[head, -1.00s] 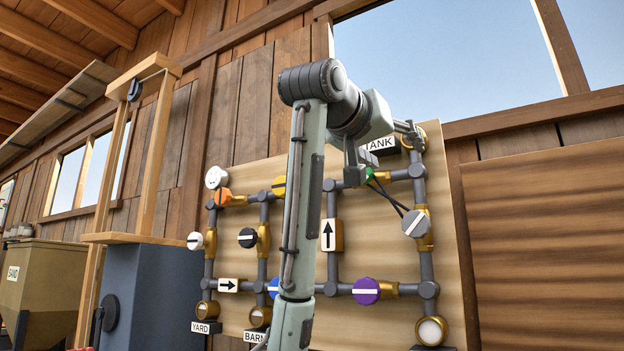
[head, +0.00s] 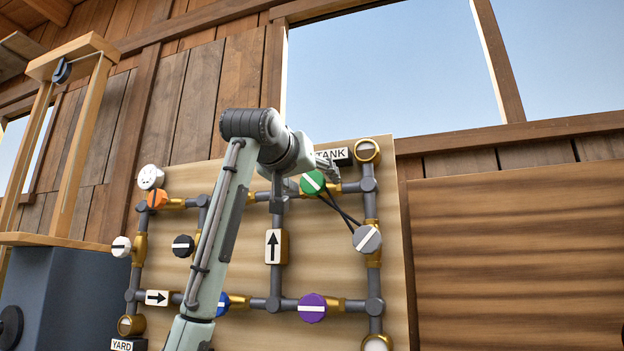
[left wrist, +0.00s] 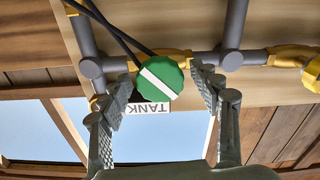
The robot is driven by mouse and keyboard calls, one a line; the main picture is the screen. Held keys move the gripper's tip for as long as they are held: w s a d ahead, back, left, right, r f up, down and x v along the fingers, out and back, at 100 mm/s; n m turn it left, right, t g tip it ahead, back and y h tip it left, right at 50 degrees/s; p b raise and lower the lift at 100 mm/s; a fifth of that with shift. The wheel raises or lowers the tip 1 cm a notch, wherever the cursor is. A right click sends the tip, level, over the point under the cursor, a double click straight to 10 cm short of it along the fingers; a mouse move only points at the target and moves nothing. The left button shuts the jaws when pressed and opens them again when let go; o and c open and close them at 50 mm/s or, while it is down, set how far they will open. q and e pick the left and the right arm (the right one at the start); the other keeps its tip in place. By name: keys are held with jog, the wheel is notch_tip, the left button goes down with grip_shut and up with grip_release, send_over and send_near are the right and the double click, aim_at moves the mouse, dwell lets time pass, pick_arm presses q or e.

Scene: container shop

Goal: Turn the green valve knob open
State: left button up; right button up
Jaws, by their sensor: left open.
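The green valve knob (head: 312,182) sits on the top pipe of the board, left of the TANK outlet. Its white stripe slants from upper left to lower right in the head view. My left gripper (left wrist: 161,81) is open, its fingers spread on either side of the green knob in the left wrist view, with gaps between fingers and knob. In the head view my left arm reaches up to the knob, and its wrist partly covers the gripper. My right gripper is not in view.
A grey knob (head: 367,239) is below right of the green one, and a purple knob (head: 312,307) sits on the lower pipe. A wooden frame (head: 80,150) stands at left.

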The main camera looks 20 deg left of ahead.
pick_arm(q)
jog(key=shift+w, duration=0.3)
jog(key=c, duration=1.2)
